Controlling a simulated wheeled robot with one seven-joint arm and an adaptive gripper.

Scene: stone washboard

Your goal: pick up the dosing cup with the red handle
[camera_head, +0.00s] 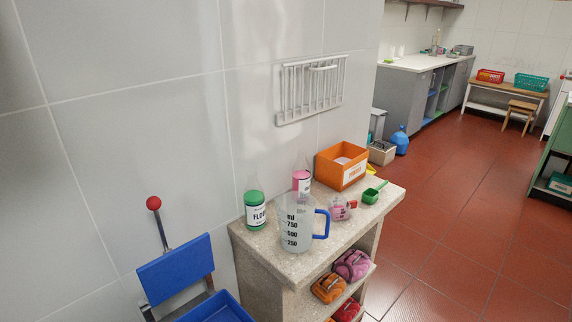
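A small clear dosing cup (339,211) with a pinkish tint and a short red handle (352,204) stands on the speckled stone counter (285,262). The handle points to the right. It is just right of a clear measuring jug (293,226) with a blue handle. A green scoop-like cup (371,195) with a green handle lies to its right, near the counter's right edge. My gripper is not in view.
An orange box (328,170) stands behind the cups. A green-filled bottle (255,208) and a pink-filled bottle (301,182) stand by the wall. A blue wringer (176,268) with a red-knobbed lever is left. Red floor (425,235) lies open to the right.

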